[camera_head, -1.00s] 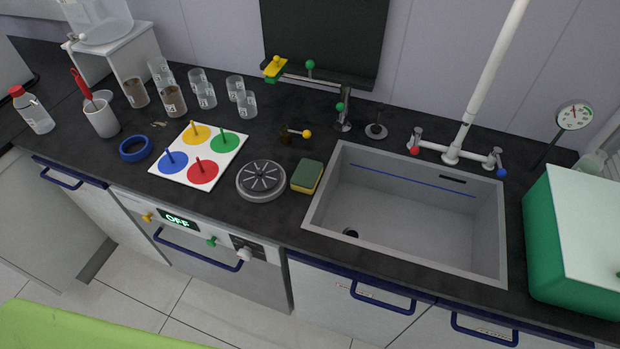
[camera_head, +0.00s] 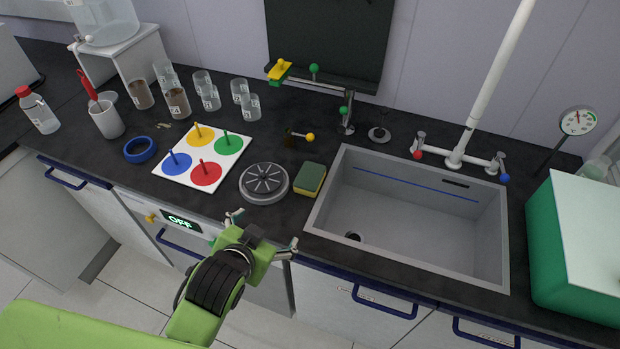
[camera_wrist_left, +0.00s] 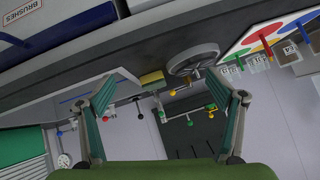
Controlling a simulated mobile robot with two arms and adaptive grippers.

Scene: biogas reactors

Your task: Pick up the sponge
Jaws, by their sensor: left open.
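The sponge (camera_head: 310,179), green on top with a yellow side, lies on the dark counter between the round grey disc and the sink's left edge. It also shows small and yellowish in the left wrist view (camera_wrist_left: 152,77), between the spread fingers. My left gripper (camera_head: 263,231) is open and empty, in front of the counter's front edge. It is nearer to me than the sponge and to its left in the head view, clearly apart from it. My right gripper is not in view.
The grey round disc (camera_head: 264,182) sits just left of the sponge, and the sink (camera_head: 328,199) just right. A small yellow-knobbed fitting (camera_head: 299,136) stands behind. A white board with coloured circles (camera_head: 213,145) lies further left. Blue drawer handles (camera_head: 384,303) stick out from the front.

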